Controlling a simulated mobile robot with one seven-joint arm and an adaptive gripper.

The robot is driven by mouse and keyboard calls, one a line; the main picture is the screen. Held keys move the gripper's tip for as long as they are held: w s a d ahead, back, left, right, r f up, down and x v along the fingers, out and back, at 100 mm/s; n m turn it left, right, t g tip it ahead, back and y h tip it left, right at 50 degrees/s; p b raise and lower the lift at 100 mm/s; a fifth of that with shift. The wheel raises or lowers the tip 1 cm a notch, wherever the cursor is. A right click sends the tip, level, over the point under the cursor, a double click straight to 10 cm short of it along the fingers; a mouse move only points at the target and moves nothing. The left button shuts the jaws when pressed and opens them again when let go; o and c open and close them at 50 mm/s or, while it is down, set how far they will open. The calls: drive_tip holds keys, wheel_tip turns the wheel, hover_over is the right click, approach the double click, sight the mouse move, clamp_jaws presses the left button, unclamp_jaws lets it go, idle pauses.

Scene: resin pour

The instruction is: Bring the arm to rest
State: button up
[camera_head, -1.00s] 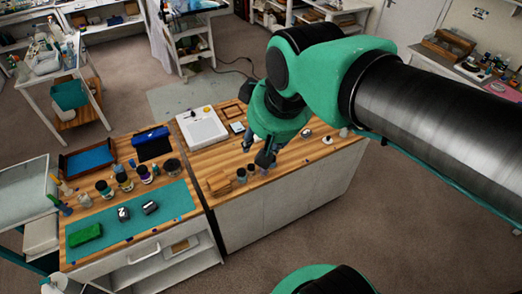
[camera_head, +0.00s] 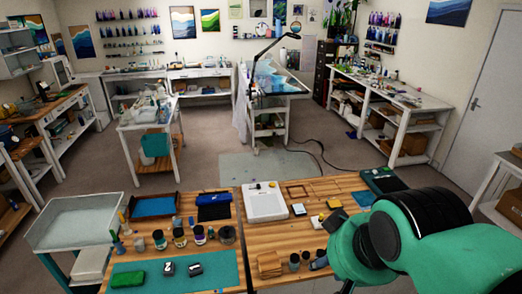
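My arm, green with dark joints, reaches in from the lower right over the right-hand wooden worktop (camera_head: 250,238). My gripper (camera_head: 320,263) is mostly hidden behind the green wrist. Only a small grey part shows, low over the worktop beside two small dark cups (camera_head: 294,262). I cannot tell whether its fingers are open or shut, or whether they hold anything.
A white square device (camera_head: 265,203) and a thin wooden frame (camera_head: 299,192) lie on the right worktop, with stacked wooden pieces (camera_head: 269,264) near its front. The left worktop holds a teal mat (camera_head: 215,271), several jars and a blue tray (camera_head: 153,207).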

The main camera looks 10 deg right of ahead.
wheel_tip(320, 180, down, 14)
drive_tip(key=b, duration=1.3)
drive_tip(key=shift+o, duration=0.5)
drive_tip(key=shift+r, duration=0.15)
drive_tip(key=w+d+r+m+p, duration=0.15)
drive_tip(key=w+m, duration=0.25)
drive_tip(key=w, duration=0.4)
drive_tip(key=w+d+r+m+p, duration=0.15)
drive_tip(key=w+m, duration=0.25)
drive_tip(key=w, duration=0.4)
drive_tip(key=w+d+f+m+p, duration=0.1)
drive_tip(key=w+d+m, duration=0.15)
drive_tip(key=w, duration=0.35)
drive_tip(key=w+d+f+m+y+p, duration=0.1)
drive_tip(key=w+d+f+m, duration=0.1)
drive_tip(key=w+m, duration=0.3)
drive_tip(key=w+d+f+m+p, duration=0.1)
drive_tip(key=w+d+m, duration=0.15)
drive_tip(key=w, duration=0.45)
drive_tip(key=w+d+f+m+p, duration=0.2)
drive_tip(key=w+d+f+m, duration=0.5)
drive_tip(key=f, duration=0.5)
drive_tip(key=w+d+f+m+g+p, duration=0.1)
drive_tip(key=w+d+f+m+p, duration=0.1)
drive_tip(key=w+d+f+m, duration=0.6)
drive_tip(key=w+d+f, duration=0.2)
drive_tip(key=d+f, duration=0.2)
drive_tip(key=shift+w+f+m, duration=0.2)
drive_tip(key=shift+w+m, duration=0.1)
drive_tip(key=shift+w, duration=0.05)
